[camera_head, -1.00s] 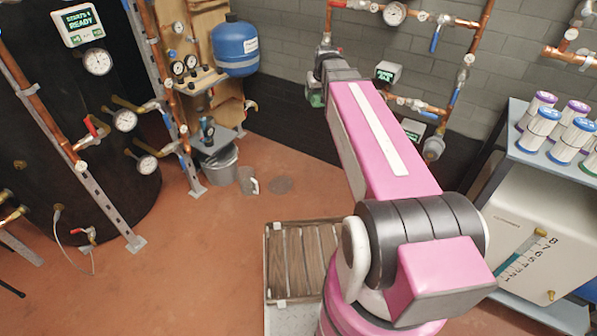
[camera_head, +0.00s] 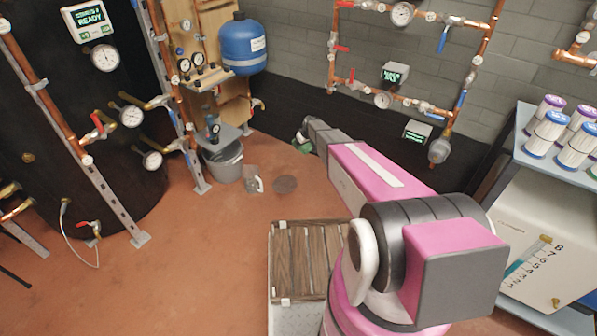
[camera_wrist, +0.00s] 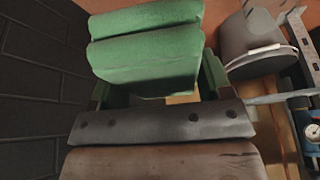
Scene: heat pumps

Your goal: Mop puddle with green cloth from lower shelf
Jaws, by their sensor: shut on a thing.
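A folded green cloth (camera_wrist: 148,55) fills the upper middle of the wrist view. My gripper (camera_wrist: 155,92) is shut on it, and the cloth hides most of the fingertips. In the head view the end of my gripper (camera_head: 306,138) shows small, with a bit of green at its tip, in front of the dark lower wall. A round dark patch, likely the puddle (camera_head: 285,184), lies on the reddish floor below and left of my gripper. The cloth is held up, apart from the patch.
A grey bucket (camera_head: 224,160) stands left of the patch, and a small pale object (camera_head: 254,184) lies between them. A wooden slatted crate top (camera_head: 305,255) is nearer. Copper pipes (camera_head: 333,60) line the back wall. The floor at left is open.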

